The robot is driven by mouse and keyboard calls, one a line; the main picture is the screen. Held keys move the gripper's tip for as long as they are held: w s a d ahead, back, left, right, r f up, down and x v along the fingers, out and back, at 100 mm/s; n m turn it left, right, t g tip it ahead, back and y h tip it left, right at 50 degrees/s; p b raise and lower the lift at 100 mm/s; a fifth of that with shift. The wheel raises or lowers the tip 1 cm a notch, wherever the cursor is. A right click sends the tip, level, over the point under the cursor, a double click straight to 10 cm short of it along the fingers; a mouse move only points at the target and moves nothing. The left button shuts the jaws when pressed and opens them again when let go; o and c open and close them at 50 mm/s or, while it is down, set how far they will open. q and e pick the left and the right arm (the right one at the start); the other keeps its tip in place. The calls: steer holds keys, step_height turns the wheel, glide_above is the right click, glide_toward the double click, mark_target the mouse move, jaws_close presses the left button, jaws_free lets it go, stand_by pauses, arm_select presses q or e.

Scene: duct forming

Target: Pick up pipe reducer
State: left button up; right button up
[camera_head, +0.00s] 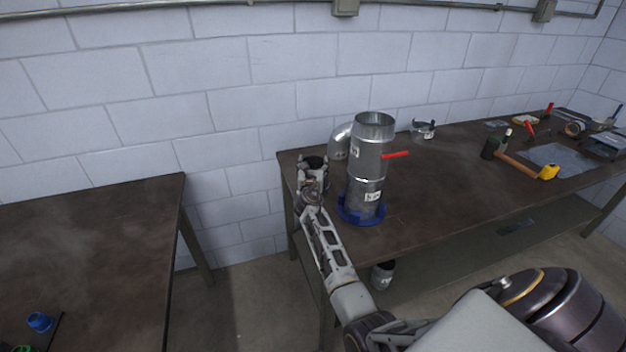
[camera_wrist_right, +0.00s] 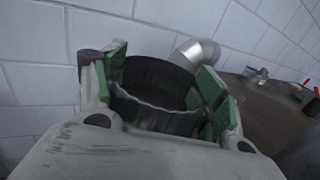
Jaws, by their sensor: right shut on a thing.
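The pipe reducer (camera_wrist_right: 158,84) is a dark, round, open-topped metal piece in the right wrist view. My right gripper (camera_wrist_right: 158,100) is shut on it, with green finger pads on both sides of its wall. In the head view the right gripper (camera_head: 313,172) is at the left end of the workbench, with the reducer's dark opening (camera_head: 315,161) between its fingers. The reducer's lower part is hidden by the gripper, and I cannot tell whether it touches the bench. My left gripper is not in view.
A clamp (camera_head: 423,130), a hammer (camera_head: 520,165) and other tools lie farther right on the workbench (camera_head: 440,190). A second table (camera_head: 90,240) stands left.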

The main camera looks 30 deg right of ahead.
steer(key=shift+r, duration=0.15)
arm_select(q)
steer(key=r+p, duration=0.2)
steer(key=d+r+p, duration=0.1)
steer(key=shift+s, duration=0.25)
arm_select(e)
step_height(320, 180, up, 10)
stand_by(0.8)
